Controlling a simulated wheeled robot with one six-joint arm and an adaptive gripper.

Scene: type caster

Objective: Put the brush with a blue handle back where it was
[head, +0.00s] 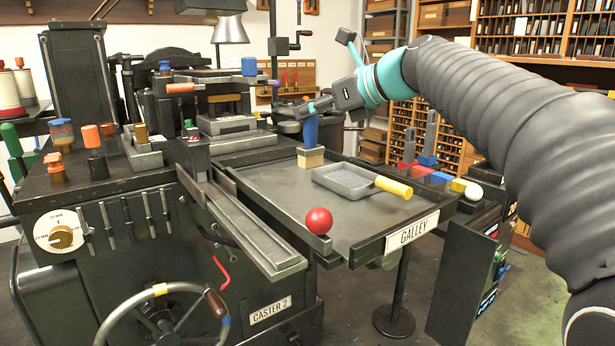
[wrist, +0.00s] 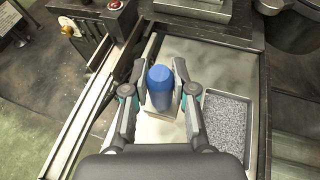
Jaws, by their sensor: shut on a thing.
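The brush has an upright blue handle (head: 310,131) and a pale tan block of bristles (head: 311,158) below it. It is at the back part of the galley tray (head: 276,196), left of a grey pan. My gripper (head: 316,106) is shut on the upper handle from the right side in the head view. In the wrist view the blue handle (wrist: 160,88) stands between the two fingers of my gripper (wrist: 161,72), and the lower part is partly hidden. The bristles look at or very near the tray's surface; I cannot tell whether they touch.
A grey pan (head: 345,181) of granules with a yellow handle (head: 393,187) lies beside the brush. A red ball (head: 319,221) is at the galley's front left. Coloured blocks (head: 428,170) stand at the right. The caster machine (head: 110,220) fills the left.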

